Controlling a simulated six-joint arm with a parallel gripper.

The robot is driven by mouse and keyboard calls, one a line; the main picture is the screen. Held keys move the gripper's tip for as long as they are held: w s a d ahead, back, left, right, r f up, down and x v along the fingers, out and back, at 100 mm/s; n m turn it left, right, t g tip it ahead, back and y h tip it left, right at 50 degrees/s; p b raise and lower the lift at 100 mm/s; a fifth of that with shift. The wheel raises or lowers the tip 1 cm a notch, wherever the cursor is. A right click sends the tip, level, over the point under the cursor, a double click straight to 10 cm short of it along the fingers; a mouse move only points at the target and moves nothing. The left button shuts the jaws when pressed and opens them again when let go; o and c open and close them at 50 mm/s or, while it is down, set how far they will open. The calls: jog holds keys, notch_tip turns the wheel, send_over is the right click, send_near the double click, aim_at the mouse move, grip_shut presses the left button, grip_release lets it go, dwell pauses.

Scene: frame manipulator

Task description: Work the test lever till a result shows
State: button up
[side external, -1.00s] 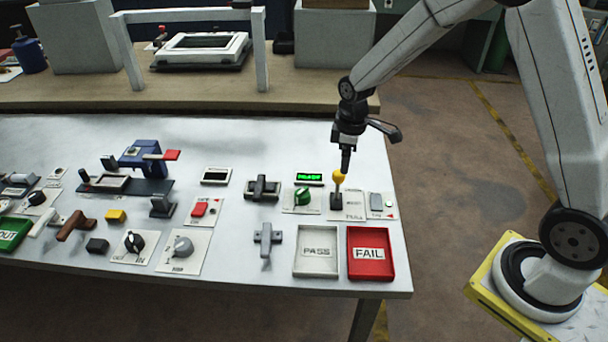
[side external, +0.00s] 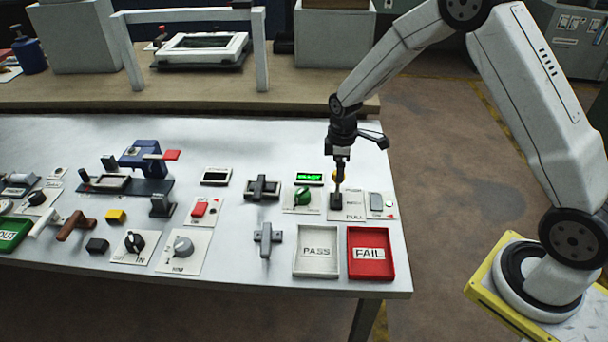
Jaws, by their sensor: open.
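The test lever (side external: 336,201) stands on a white plate marked PULL, near the right edge of the table. A small display (side external: 309,178) with green lit text, seemingly READY, sits behind and left of the lever.
A green rotary knob (side external: 303,197) is close left of the lever, and a grey switch (side external: 377,202) is close right. The white PASS tray (side external: 300,268) and red FAIL tray (side external: 371,275) lie in front. Other controls fill the table to the left.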

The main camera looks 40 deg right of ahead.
aim_at(338, 187)
jog(key=shift+f, duration=2.15)
grip_shut()
